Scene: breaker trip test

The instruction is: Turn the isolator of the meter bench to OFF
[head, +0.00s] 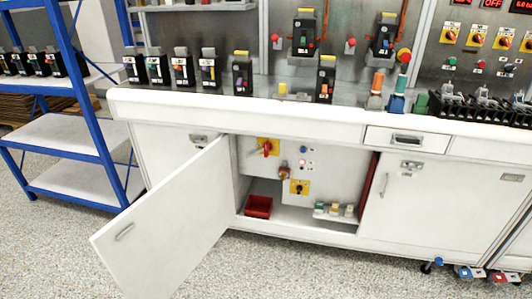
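A white bench (280,110) stands across the view, with its left cupboard door (165,225) swung open toward me. Inside the cupboard, on a pale panel, is a red rotary handle on a yellow plate (268,147), which looks like the isolator. The handle's exact angle and any ON or OFF marking are too small to read. Lower right of it is a second yellow plate with a dark knob (299,187). Neither of my grippers shows in the head view.
A red bin (258,207) and several small items sit on the cupboard floor. Several breakers stand along the bench top. A blue-framed shelf (75,110) stands at left.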

